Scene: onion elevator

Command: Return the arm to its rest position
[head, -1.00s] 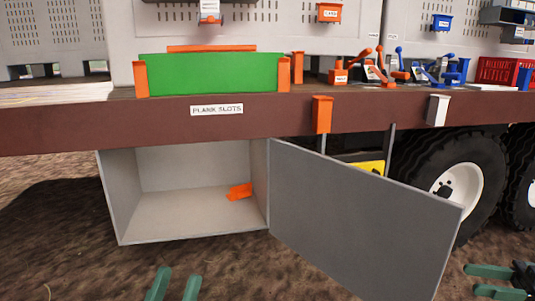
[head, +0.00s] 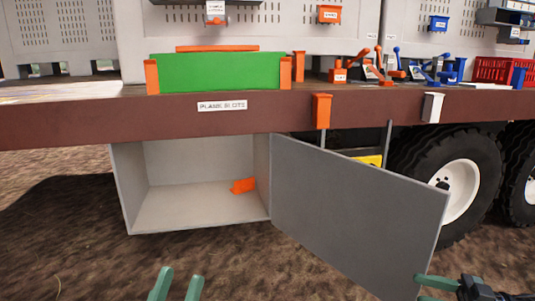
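My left gripper (head: 178,285) shows at the bottom edge, left of centre. Its two green fingers are apart with nothing between them. My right gripper (head: 428,290) is at the bottom right, cut off by the picture edge, in front of the lower edge of the grey door. Its green fingers are apart and appear empty. The grey storage box (head: 195,209) under the truck bed stands open, with its door (head: 355,205) swung out to the right. An orange object (head: 243,185) lies inside the box at the right.
The brown bed edge (head: 240,122) carries a green plank (head: 215,73) between orange holders. Levers (head: 378,66) and a red crate (head: 492,69) are further right. A wheel (head: 460,185) stands behind the door. Bare ground lies in front of the box.

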